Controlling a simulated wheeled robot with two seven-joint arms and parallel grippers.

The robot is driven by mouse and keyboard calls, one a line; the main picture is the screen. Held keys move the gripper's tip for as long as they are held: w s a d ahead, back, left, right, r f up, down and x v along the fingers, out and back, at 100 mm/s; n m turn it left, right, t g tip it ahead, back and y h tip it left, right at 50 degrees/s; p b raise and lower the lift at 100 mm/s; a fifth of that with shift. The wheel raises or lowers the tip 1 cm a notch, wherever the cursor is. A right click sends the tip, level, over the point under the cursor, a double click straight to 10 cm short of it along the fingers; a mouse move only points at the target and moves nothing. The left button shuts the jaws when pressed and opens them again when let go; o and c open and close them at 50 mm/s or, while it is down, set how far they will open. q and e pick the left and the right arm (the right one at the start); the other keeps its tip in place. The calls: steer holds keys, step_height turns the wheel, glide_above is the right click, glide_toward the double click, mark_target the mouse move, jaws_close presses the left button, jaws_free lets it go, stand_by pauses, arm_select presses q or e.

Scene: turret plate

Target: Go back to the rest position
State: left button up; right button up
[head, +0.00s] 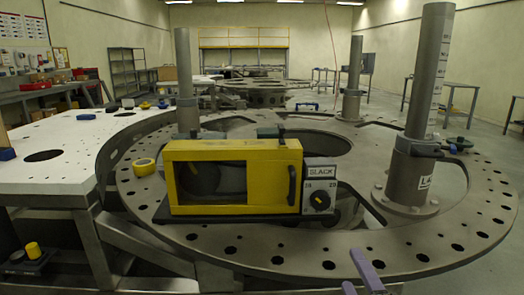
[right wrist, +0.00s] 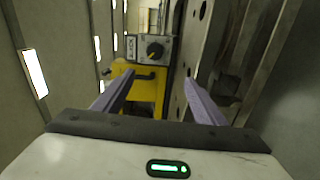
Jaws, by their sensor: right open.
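My right gripper (head: 358,272) shows at the bottom of the head view, in front of the near rim of the turret plate (head: 250,250). Its two purple fingers are apart with nothing between them. In the right wrist view the open fingers (right wrist: 158,98) point toward a yellow box, which is beyond the fingertips. The yellow box (head: 180,200) has a window and a dark handle and sits on the plate. A grey dial panel marked SLACK (head: 320,172) is at its right side; its black knob (right wrist: 154,50) also shows in the right wrist view. My left gripper is out of view.
Tall grey posts stand on the plate, the nearest (head: 408,170) at right. A yellow tape roll (head: 144,164) lies left of the box. A white table (head: 60,165) adjoins at left. A small box with a yellow knob (head: 33,249) is at lower left.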

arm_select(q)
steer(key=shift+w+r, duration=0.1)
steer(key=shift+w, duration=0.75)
arm_select(e)
steer(key=s+a+f+m+g+y, duration=0.1)
steer(key=s+f+m+g, duration=0.3)
steer(key=s+f+m, duration=0.4)
steer(key=s+a+f+m+g, duration=0.1)
steer(key=s+f+m+g, duration=0.4)
steer(key=s+f, duration=1.1)
step_height(320, 180, down, 6)
steer(key=m, duration=0.3)
steer(key=shift+a+f+y, duration=0.2)
steer(key=shift+a+y, duration=0.05)
steer(key=shift+y, duration=0.15)
